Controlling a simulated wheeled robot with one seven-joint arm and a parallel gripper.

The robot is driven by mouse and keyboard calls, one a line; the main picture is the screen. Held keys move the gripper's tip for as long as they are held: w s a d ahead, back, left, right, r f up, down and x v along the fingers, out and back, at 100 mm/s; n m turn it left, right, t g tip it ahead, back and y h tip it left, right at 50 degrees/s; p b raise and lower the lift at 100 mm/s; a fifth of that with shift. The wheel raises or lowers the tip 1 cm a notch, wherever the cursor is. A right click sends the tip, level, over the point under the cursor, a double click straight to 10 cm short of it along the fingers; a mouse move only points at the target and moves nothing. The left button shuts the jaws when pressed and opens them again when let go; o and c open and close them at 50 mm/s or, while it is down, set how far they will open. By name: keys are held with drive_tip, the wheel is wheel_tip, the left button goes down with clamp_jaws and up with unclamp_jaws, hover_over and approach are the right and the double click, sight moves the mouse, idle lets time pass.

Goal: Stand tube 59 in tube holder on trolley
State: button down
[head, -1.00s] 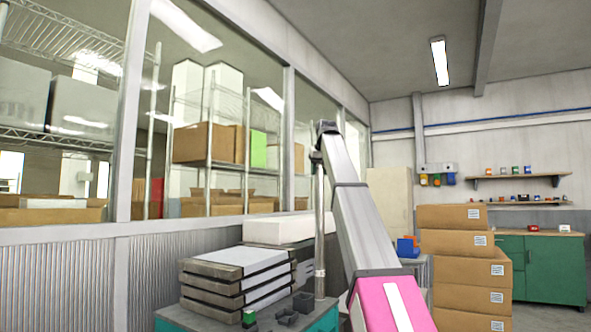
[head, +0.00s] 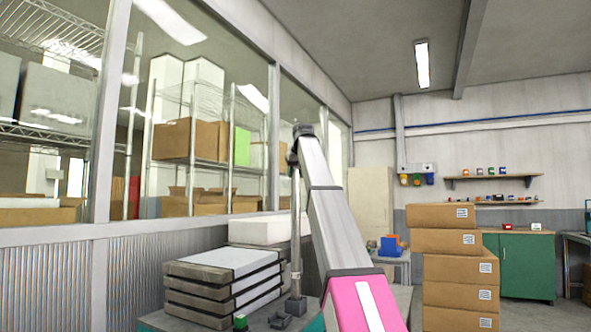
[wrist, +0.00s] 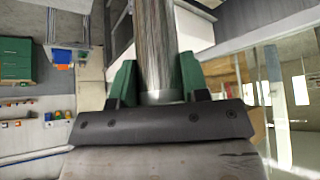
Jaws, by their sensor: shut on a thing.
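My gripper (head: 294,153) is shut on a long grey metal tube near its top end. In the wrist view the tube (wrist: 157,40) runs between the two green finger pads of my gripper (wrist: 157,76). In the head view the tube (head: 295,215) hangs about upright, with a pale band low down. Its lower end lines up with a small dark square holder (head: 296,306) on the trolley (head: 160,320). I cannot tell whether the end is inside it or behind or above it. No number is readable on the tube.
A stack of flat grey cases (head: 225,280) stands on the trolley left of the tube. A small green block (head: 241,322) and another dark holder (head: 280,321) are in front. A white box (head: 262,232) is behind. Cardboard boxes (head: 455,268) are piled on the right.

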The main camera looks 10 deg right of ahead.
sight(296, 182)
drive_tip(key=shift+f, duration=2)
idle(0.6)
drive_tip(key=c, duration=0.9)
unclamp_jaws()
drive_tip(key=shift+s, duration=0.1)
drive_tip(key=a+v, duration=0.1)
drive_tip(key=v, duration=1)
drive_tip(key=shift+d, duration=0.5)
